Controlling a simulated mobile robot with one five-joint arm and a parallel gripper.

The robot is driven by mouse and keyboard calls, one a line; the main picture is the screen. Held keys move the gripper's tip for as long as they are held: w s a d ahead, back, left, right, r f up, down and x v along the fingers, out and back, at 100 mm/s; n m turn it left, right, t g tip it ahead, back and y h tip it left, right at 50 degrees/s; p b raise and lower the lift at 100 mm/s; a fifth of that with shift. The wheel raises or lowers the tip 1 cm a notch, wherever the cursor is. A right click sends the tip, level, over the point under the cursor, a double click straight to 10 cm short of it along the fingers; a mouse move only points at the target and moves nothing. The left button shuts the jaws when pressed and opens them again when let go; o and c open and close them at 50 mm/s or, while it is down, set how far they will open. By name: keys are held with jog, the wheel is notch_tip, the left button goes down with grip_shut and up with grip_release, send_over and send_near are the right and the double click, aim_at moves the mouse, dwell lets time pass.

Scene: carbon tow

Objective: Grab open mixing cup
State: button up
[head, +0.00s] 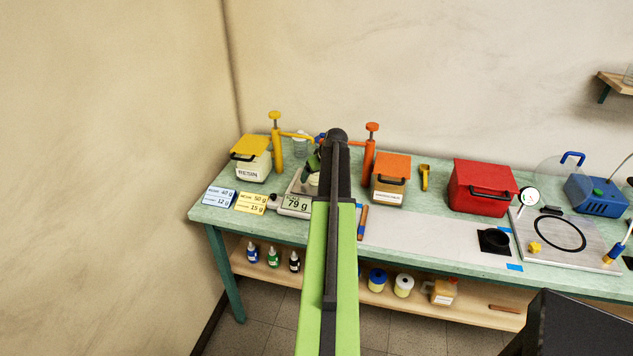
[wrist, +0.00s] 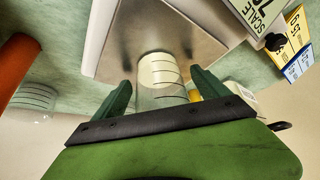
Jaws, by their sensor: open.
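The open mixing cup (wrist: 161,72) is clear, with dark graduation lines and pale contents. It stands on the scale's metal plate (wrist: 118,38). In the head view a small pale part of the cup (head: 313,181) shows beside my arm; the rest is hidden. My gripper (wrist: 160,80) is open, with one green finger on each side of the cup in the wrist view. I cannot tell whether either finger touches it. In the head view my gripper (head: 312,163) is partly hidden by my arm. The scale display (head: 295,203) reads 79 g.
A second clear cup (wrist: 33,97) stands near the orange pump (head: 370,150). The yellow pump (head: 277,145) and resin container (head: 252,165) are at left, the orange-lidded container (head: 391,180) at right. Cards (head: 250,203) lie by the scale. A red box (head: 480,187) stands farther right.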

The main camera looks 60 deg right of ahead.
jog(key=shift+w+f, duration=0.1)
jog(key=shift+c, duration=0.5)
jog(key=c, duration=1.4)
jog(key=shift+p, duration=0.35)
